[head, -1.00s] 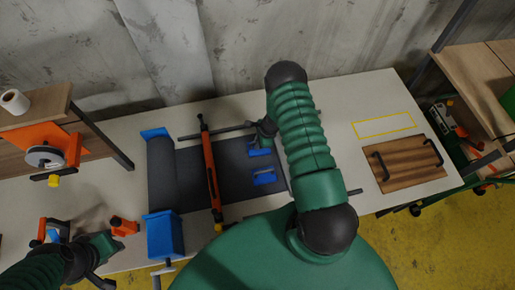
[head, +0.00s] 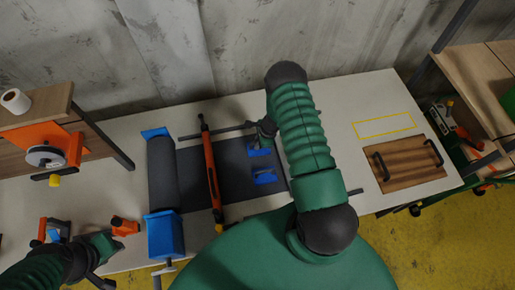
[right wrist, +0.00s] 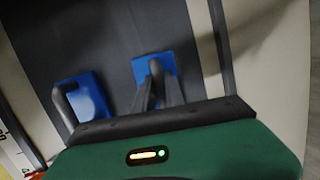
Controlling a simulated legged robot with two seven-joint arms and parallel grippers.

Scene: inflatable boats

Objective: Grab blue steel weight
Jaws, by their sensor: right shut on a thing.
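Two blue steel weights with handles lie on the dark sheet on the table. My right gripper (right wrist: 157,92) is shut on the handle of one blue weight (right wrist: 152,66). In the head view this is the farther weight (head: 258,152), and the gripper (head: 265,135) is partly hidden by my right arm. The weight appears to be still on the sheet. The other blue weight (right wrist: 88,98) sits apart beside it and also shows in the head view (head: 264,176). My left gripper (head: 103,247) is at the lower left, and its fingers are unclear.
An orange bar (head: 211,170) crosses the dark sheet (head: 232,178). A dark roller (head: 162,175) with a blue box (head: 165,237) stands left of it. A wooden board with black handles (head: 407,165) lies at the right. The table between is mostly clear.

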